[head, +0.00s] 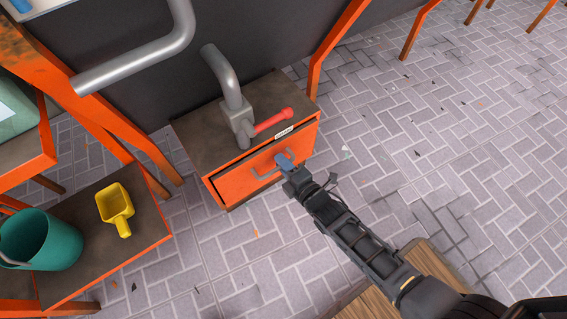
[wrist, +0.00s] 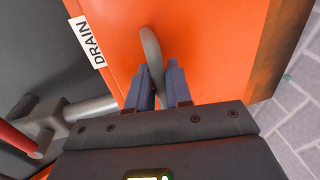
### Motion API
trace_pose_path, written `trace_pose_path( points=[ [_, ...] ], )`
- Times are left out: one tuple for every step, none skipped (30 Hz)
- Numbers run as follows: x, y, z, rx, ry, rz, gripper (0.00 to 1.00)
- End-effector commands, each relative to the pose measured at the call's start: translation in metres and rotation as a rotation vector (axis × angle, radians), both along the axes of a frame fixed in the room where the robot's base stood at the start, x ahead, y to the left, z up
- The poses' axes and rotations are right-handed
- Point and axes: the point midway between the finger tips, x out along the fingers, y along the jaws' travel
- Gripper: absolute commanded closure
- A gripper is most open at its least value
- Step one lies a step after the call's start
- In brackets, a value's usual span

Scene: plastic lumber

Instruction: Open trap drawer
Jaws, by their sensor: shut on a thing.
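The drawer (head: 237,188) has an orange front on a low brown-topped cabinet (head: 190,128) in the middle of the head view. A narrow dark gap shows along the top of its front, so it looks slightly open. A grey bar handle (head: 262,176) is on the front. My gripper (head: 285,161) reaches it from the lower right and is shut on the handle. In the wrist view, the fingers (wrist: 159,88) close around the curved handle (wrist: 150,52) against the orange front (wrist: 205,45). A white label (wrist: 88,42) there reads "DRAIN".
A grey pipe and valve (head: 236,112) with a red lever (head: 274,123) stand on the cabinet top. At left, a low table (head: 135,240) holds a yellow scoop (head: 115,202) and a teal bucket (head: 52,240). The brick floor right of the cabinet is mostly clear.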

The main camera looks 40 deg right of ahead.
Motion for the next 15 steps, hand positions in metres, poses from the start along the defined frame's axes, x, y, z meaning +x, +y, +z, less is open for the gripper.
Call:
trace_pose_path(
  points=[
    [-0.002, 0.0, -0.001, 0.0, 0.002, 0.0, 1.0],
    [-0.003, 0.0, -0.001, 0.0, 0.002, 0.0, 1.0],
    [-0.006, 0.0, 0.0, 0.0, 0.002, 0.0, 1.0],
    [-0.009, 0.0, 0.0, 0.0, 0.002, 0.0, 1.0],
    [-0.012, 0.0, 0.0, 0.0, 0.002, 0.0, 1.0],
    [-0.017, 0.0, 0.0, 0.0, 0.003, -0.001, 1.0],
    [-0.022, -0.001, 0.0, 0.0, 0.003, -0.001, 1.0],
    [-0.026, -0.001, 0.0, 0.0, 0.004, -0.002, 1.0],
    [-0.034, -0.001, 0.0, 0.0, 0.005, -0.002, 1.0],
    [-0.04, -0.001, 0.0, 0.0, 0.005, -0.002, 1.0],
    [-0.046, 0.0, 0.0, 0.0, 0.004, -0.002, 1.0],
    [-0.056, 0.0, 0.0, 0.0, 0.005, -0.002, 1.0],
    [-0.062, 0.0, 0.0, 0.0, 0.005, -0.002, 1.0],
    [-0.07, 0.0, 0.0, 0.0, 0.006, -0.002, 1.0],
    [-0.079, 0.0, 0.0, 0.001, 0.005, -0.002, 1.0]
  ],
)
